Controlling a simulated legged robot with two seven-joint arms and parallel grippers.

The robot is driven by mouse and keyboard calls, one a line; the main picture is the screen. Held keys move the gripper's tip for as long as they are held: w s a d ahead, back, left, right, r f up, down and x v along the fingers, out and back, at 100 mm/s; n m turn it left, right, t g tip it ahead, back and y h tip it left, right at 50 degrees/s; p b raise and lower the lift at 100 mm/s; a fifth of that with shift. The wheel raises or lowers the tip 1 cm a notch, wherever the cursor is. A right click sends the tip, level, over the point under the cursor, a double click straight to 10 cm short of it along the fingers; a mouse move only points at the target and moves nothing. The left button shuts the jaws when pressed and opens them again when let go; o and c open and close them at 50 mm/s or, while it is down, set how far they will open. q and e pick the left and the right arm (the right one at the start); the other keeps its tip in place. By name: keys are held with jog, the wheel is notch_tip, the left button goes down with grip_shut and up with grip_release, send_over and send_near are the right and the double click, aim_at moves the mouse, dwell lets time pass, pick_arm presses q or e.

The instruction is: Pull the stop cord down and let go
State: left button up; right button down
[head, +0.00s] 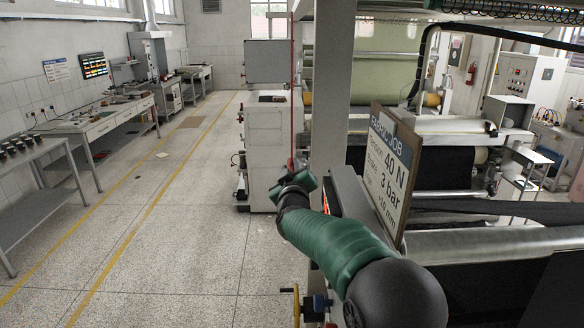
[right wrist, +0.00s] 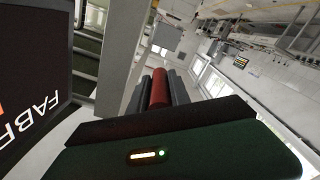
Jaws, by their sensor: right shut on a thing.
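The red stop cord (head: 291,90) hangs straight down beside a grey upright post in the head view. My right gripper (head: 293,166) is at the cord's lower visible end, at the end of my green arm. In the right wrist view, a thick red cylinder (right wrist: 159,88), seemingly the cord's handle, sits between the dark fingers of my right gripper (right wrist: 160,96). The gripper is shut on it. The cord's lowest end is hidden by the gripper. My left gripper is not in view.
The grey post (head: 333,90) stands just right of the cord. A job sign board (head: 392,175) and machine rollers (head: 490,240) lie to the right of my arm. A white cabinet (head: 268,150) stands behind.

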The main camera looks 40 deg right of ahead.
jog(key=shift+f, duration=0.2)
jog(key=c, duration=1.4)
grip_release()
jog(key=shift+o, duration=1)
jog(key=shift+w, duration=0.15)
jog(key=b+v, duration=0.3)
jog(key=v, duration=1.3)
jog(key=shift+s+a, duration=0.25)
jog(key=shift+d, duration=0.1)
